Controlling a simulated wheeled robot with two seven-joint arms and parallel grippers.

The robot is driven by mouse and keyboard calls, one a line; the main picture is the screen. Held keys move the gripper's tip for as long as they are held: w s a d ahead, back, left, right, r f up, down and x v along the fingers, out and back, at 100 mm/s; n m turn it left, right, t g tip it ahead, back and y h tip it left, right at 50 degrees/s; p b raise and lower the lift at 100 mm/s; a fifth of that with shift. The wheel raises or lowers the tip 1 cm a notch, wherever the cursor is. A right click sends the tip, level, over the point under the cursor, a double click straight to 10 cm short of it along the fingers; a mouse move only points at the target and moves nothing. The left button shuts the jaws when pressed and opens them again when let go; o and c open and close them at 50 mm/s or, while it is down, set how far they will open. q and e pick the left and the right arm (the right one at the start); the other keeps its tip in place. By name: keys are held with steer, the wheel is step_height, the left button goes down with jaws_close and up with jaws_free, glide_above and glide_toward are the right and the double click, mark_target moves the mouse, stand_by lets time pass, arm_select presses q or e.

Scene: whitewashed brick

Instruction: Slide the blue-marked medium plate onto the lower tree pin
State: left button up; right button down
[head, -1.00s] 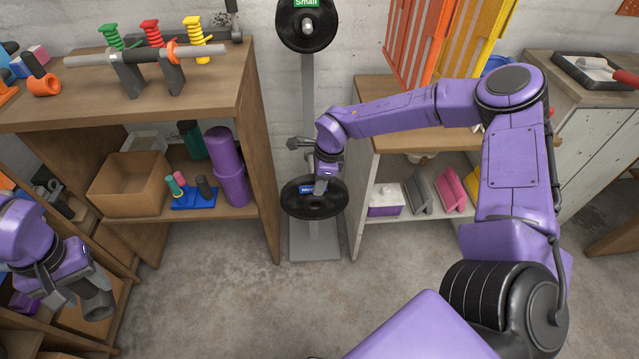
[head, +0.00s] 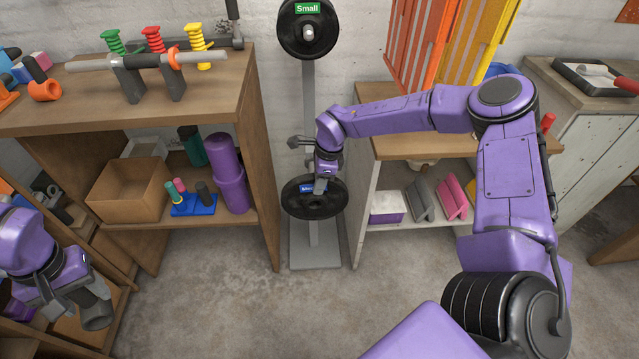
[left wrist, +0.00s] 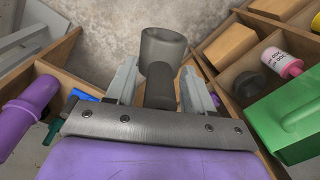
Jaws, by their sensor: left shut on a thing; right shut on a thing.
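The medium plate (head: 312,207) is a black disc with a blue label, upright against the lower part of the grey weight tree (head: 310,110). My right gripper (head: 322,184) is shut on the plate's upper part, beside the label. The lower pin is hidden, so I cannot tell whether the plate is around it. A black plate with a green "Small" label (head: 307,30) hangs on the upper pin (head: 308,33). My left gripper (head: 84,293) is shut on a dark grey cylindrical tool (head: 97,315), whose wide round end shows in the left wrist view (left wrist: 163,48).
A wooden shelf unit (head: 262,150) stands close left of the tree, and a pale cabinet (head: 362,200) stands close right. The tree's flat base (head: 315,256) rests on the floor. The concrete floor in front is clear.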

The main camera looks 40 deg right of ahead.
mark_target(98, 306)
arm_select(q)
steer(key=shift+f, duration=0.25)
arm_select(e)
steer(key=shift+w+d+r, duration=0.25)
steer(key=shift+w, duration=0.4)
arm_select(q)
steer(key=shift+f+b, duration=0.15)
steer(key=shift+b, duration=0.25)
arm_select(e)
steer(key=shift+w+d, duration=0.15)
steer(key=shift+w, duration=0.15)
